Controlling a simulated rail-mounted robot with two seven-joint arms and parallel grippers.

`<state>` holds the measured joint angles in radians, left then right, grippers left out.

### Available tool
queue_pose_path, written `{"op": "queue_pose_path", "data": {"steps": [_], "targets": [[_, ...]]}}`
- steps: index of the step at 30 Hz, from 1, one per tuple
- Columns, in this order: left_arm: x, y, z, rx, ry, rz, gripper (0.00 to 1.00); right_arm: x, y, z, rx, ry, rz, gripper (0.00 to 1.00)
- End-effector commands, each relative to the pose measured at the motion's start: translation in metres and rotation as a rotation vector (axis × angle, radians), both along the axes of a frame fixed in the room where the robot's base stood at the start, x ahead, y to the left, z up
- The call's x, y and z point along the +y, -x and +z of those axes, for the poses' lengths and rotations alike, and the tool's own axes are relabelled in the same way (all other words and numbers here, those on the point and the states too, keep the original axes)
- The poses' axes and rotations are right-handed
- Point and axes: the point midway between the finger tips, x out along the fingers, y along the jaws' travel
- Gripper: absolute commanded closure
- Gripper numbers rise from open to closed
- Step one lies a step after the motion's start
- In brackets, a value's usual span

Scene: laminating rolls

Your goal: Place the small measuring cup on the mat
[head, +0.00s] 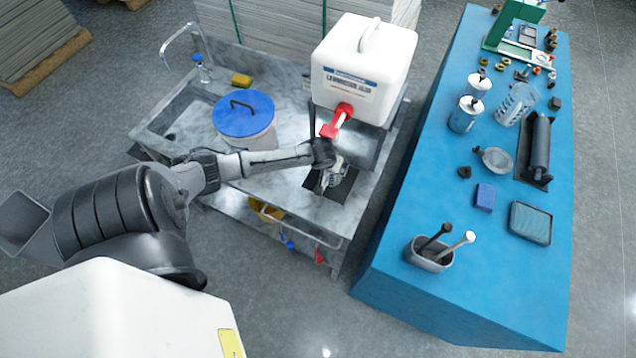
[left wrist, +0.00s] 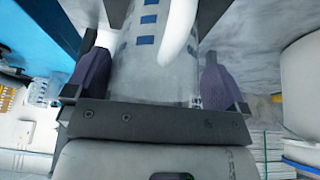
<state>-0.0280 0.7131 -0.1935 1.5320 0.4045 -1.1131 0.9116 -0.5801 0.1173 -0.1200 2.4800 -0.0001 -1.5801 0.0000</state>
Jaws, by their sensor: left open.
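The small measuring cup (left wrist: 142,62) is clear with blue markings and a white handle. In the left wrist view it stands between the two fingers of my left gripper (left wrist: 155,82), which is open. In the head view my left gripper (head: 331,180) is low over the dark mat (head: 344,187) on the grey bench. The gripper and wrist hide most of the cup and part of the mat there. I cannot tell whether the cup's base touches the mat. My right gripper is not in view.
A white container (head: 362,65) with a red tap (head: 338,121) stands just behind the gripper. A blue-lidded bucket (head: 245,118) stands left on the bench (head: 290,75). The blue table (head: 420,300) at right holds a larger measuring jug (head: 516,104), bottles, a roller and tools.

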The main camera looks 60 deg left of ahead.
Motion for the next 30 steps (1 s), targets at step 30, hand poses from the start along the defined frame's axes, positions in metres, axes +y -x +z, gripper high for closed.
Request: {"op": "queue_pose_path", "data": {"steps": [30], "targets": [[-0.215,0.155,0.038,0.085,0.013,-0.522,0.0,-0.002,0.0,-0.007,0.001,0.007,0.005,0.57]]}}
